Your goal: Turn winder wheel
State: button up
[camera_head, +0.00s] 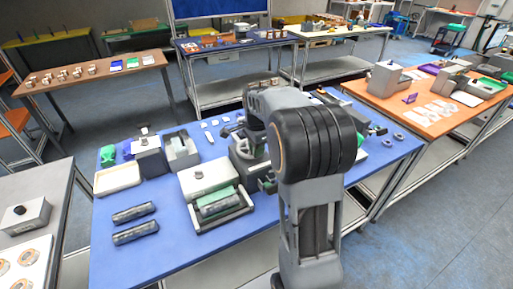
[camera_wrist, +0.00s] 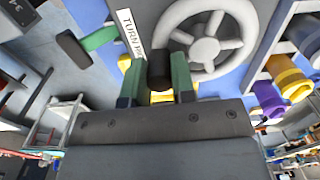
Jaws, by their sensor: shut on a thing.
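The winder wheel (camera_wrist: 207,45) is light grey with a round hub and several spokes, at the top right of the wrist view. A white label (camera_wrist: 131,33) beginning "TURN" lies beside it to the left. My gripper (camera_wrist: 159,68) has green fingers, one on each side of a short dark knob (camera_wrist: 159,80) by the wheel's lower left rim. It is shut on this knob. Whether the knob joins the rim is hidden. In the head view my arm covers most of the area around the wheel, and I cannot make the wheel out there.
The blue table (camera_head: 150,268) also holds two dark cylinders (camera_head: 135,233), a grey device with a green roll (camera_head: 217,200) and a white tray (camera_head: 117,180). Yellow and purple cylinders (camera_wrist: 270,98) stand right of the wheel in the wrist view. The table's front left is clear.

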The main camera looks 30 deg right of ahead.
jog(key=o, duration=0.9)
notch_tip(320, 180, up, 14)
jog(key=shift+f, duration=0.1)
dwell(0.6)
